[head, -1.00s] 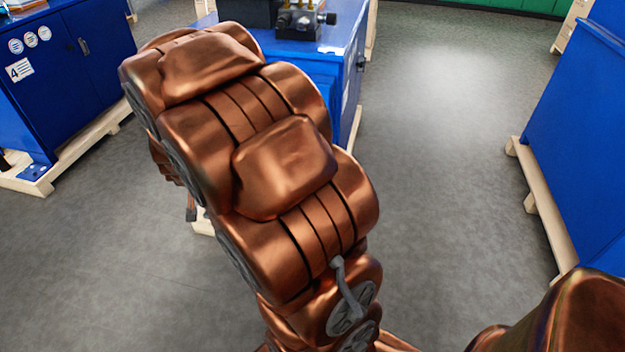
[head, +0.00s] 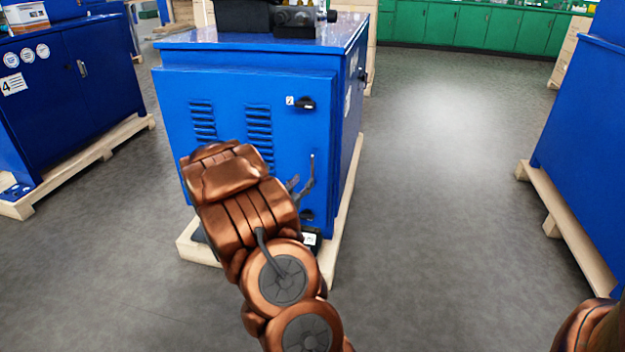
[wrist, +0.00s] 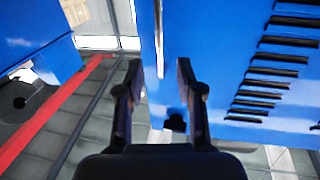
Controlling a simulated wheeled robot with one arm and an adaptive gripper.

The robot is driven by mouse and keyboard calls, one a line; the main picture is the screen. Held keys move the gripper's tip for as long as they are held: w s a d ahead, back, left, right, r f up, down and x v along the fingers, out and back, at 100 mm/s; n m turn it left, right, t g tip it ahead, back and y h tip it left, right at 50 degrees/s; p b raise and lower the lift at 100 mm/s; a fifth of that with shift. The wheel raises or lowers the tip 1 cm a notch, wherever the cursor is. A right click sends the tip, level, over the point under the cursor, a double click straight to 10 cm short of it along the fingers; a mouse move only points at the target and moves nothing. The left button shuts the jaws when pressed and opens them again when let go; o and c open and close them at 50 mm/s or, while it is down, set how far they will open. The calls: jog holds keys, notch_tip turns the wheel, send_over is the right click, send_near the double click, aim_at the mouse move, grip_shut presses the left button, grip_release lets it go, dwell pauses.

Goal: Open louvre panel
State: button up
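The louvre panel (head: 225,160) is the blue front of the middle cabinet, with two columns of dark slots. It looks shut. A black latch (head: 306,103) sits at its upper right, and another dark latch (head: 306,215) near the bottom right. My gripper (head: 303,178) is in front of the panel's right part, partly hidden by my copper arm. In the wrist view my gripper (wrist: 159,68) is open, its two fingers apart with nothing seen held. The louvre slots (wrist: 270,70) lie to the right there.
The cabinet stands on a wooden pallet (head: 342,215) with dark equipment (head: 290,18) on top. Another blue cabinet (head: 70,80) is at left, and a blue unit on a pallet (head: 575,235) at right. Grey floor (head: 440,200) is free between. Green cupboards (head: 470,27) line the back.

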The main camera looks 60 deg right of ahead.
aim_at(312, 170)
jog(key=d, duration=0.2)
jog(key=d+b, duration=0.1)
jog(key=d, duration=0.1)
jog(key=w+d+b, duration=0.1)
jog(key=d, duration=0.1)
jog(key=shift+d+f, duration=0.1)
jog(key=shift+d, duration=0.25)
jog(key=shift+w+d+b, duration=0.1)
jog(key=shift+d+b, duration=0.2)
jog(key=shift+d, duration=0.1)
grip_shut()
dwell(0.3)
